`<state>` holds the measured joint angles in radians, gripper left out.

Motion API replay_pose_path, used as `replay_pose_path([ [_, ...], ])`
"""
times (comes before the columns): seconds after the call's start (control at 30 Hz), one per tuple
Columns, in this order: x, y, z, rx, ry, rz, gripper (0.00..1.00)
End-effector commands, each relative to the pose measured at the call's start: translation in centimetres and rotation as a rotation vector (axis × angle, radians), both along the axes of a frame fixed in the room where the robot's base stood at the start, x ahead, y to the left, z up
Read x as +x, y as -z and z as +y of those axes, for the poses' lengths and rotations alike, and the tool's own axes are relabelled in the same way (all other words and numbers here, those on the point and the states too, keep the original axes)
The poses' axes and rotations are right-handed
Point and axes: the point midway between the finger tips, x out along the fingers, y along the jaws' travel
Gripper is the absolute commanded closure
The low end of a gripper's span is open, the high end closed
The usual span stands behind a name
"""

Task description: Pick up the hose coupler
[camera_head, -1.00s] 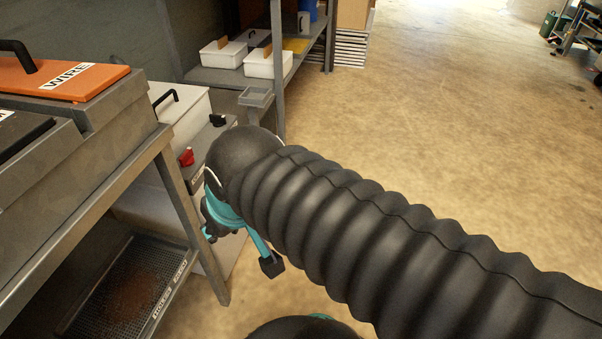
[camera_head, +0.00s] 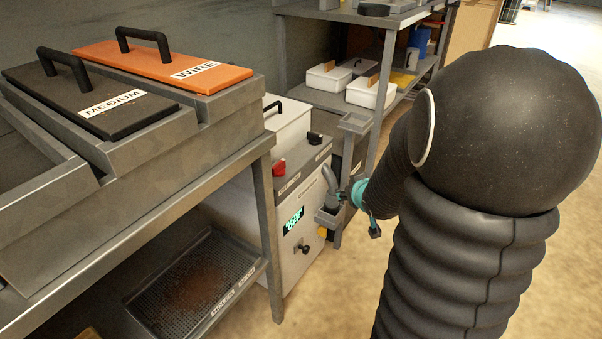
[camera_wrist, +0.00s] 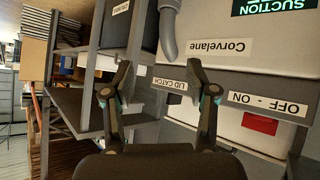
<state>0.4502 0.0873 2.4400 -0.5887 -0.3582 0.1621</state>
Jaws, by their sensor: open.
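A grey bent hose end (camera_head: 330,186), which looks like the hose coupler, stands upright in a small grey holder (camera_head: 327,219) at the front of a white machine (camera_head: 300,240). In the wrist view the grey hose piece (camera_wrist: 168,32) shows at the top, beyond the fingertips and between their lines. My gripper (camera_wrist: 160,92) is open, with nothing between its fingers. In the head view my gripper (camera_head: 361,198) is close to the right of the hose piece, partly hidden behind my arm. I cannot tell whether they touch.
A bench with lidded boxes, marked MEDIUM (camera_head: 95,100) and WIRE (camera_head: 170,68), stands at the left, a mesh tray (camera_head: 190,285) below. A shelf with white bins (camera_head: 370,92) is behind. A red switch (camera_head: 279,168) is on the machine. The floor at right is clear.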

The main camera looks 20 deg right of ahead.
Motion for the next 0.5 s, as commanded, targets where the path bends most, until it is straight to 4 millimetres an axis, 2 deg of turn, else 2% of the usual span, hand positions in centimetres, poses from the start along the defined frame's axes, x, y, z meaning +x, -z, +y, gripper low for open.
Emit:
replay_pose_path([
  [0.03,0.4,2.1,-0.8,0.017,-0.013,-0.012,0.43],
  [0.2,1.6,6.6,-2.1,0.088,-0.08,-0.097,0.43],
  [0.33,1.7,8.8,-2.4,0.146,-0.116,-0.151,0.43],
  [0.5,1.6,10.2,-2.4,0.192,-0.142,-0.194,0.43],
])
